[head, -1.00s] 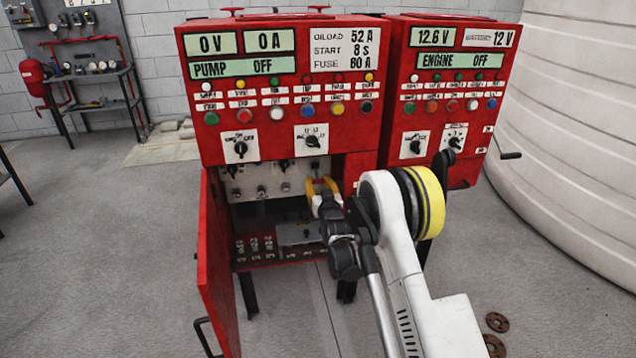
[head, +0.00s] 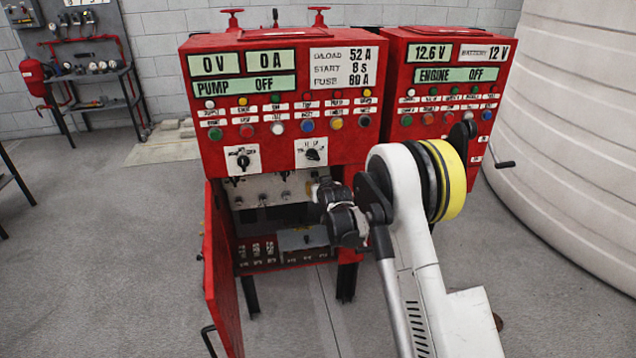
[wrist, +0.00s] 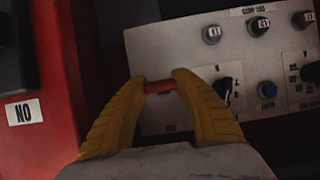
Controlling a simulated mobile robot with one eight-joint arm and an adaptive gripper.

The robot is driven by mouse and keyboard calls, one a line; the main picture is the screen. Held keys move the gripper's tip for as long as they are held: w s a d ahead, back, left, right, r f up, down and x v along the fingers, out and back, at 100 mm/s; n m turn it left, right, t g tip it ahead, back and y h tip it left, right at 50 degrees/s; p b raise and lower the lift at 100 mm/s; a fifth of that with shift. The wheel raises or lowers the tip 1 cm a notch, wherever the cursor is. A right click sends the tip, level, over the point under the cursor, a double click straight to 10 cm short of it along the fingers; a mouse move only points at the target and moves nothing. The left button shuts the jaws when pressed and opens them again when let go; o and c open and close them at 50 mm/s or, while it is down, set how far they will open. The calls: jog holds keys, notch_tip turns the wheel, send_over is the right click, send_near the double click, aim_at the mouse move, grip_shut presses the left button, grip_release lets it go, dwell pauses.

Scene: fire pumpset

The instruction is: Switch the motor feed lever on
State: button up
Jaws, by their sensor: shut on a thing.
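In the wrist view the yellow fingers of my gripper (wrist: 158,86) are closed on the two ends of a short red bar (wrist: 158,87). It looks like the grip of the motor feed lever; the rest of the lever is hidden. The bar is in front of a grey panel edge. In the head view my gripper (head: 314,190) is at the open lower bay of the left red cabinet (head: 230,140), mostly hidden behind my wrist. The lever cannot be made out there.
A red wall with a NO label (wrist: 23,112) stands at left. The open red door (head: 222,270) hangs left of the bay. A second red cabinet (head: 440,100) stands right.

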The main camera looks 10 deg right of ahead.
jog(key=shift+r+g+p, duration=0.25)
jog(key=shift+g+p, duration=0.15)
jog(key=shift+g, duration=0.1)
jog(key=o, duration=1.3)
jog(key=v, duration=1.2)
jog(key=shift+c, duration=0.2)
